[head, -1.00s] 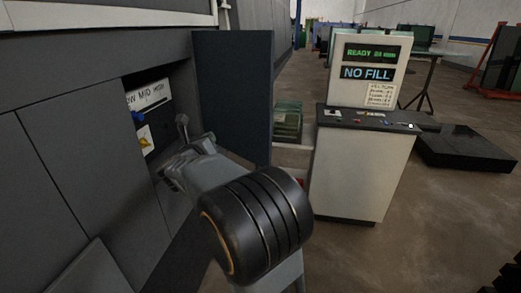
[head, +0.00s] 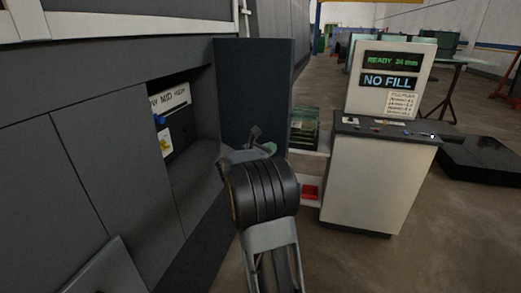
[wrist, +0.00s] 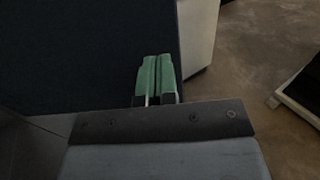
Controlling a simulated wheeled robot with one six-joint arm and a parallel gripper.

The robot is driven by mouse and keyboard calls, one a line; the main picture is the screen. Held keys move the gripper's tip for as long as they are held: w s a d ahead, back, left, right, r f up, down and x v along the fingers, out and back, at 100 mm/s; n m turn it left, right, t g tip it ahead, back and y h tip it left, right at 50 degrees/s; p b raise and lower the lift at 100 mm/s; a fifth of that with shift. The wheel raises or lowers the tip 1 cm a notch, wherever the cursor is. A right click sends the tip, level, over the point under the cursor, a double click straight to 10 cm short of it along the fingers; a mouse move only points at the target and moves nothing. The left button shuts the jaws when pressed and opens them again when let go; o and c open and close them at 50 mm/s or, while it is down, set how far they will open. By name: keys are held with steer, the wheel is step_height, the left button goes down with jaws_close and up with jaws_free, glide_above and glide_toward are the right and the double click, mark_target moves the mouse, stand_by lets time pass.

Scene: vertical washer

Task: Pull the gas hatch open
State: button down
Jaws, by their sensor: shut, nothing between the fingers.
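The gas hatch (head: 253,85) is a dark blue-grey door that stands swung out from the grey cabinet, beside an open recess. Inside the recess are a LOW MID HIGH label (head: 169,99), a blue knob (head: 159,121) and a yellow sticker (head: 165,143). My gripper (head: 268,147) is in front of the hatch's lower right part in the head view. In the wrist view, its green fingertips (wrist: 154,63) are together and empty, and the dark hatch panel (wrist: 75,50) fills the upper left. I cannot tell whether the fingers touch the panel.
A white console (head: 380,180) with READY and NO FILL displays stands to the right. Green stacked items (head: 304,127) and a red part (head: 310,192) sit between hatch and console. A low black platform (head: 480,160) lies farther right. The brown floor is open in front.

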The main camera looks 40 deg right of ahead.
mark_target(281, 143)
steer(key=shift+d+p, duration=0.5)
steer(key=shift+d, duration=1.2)
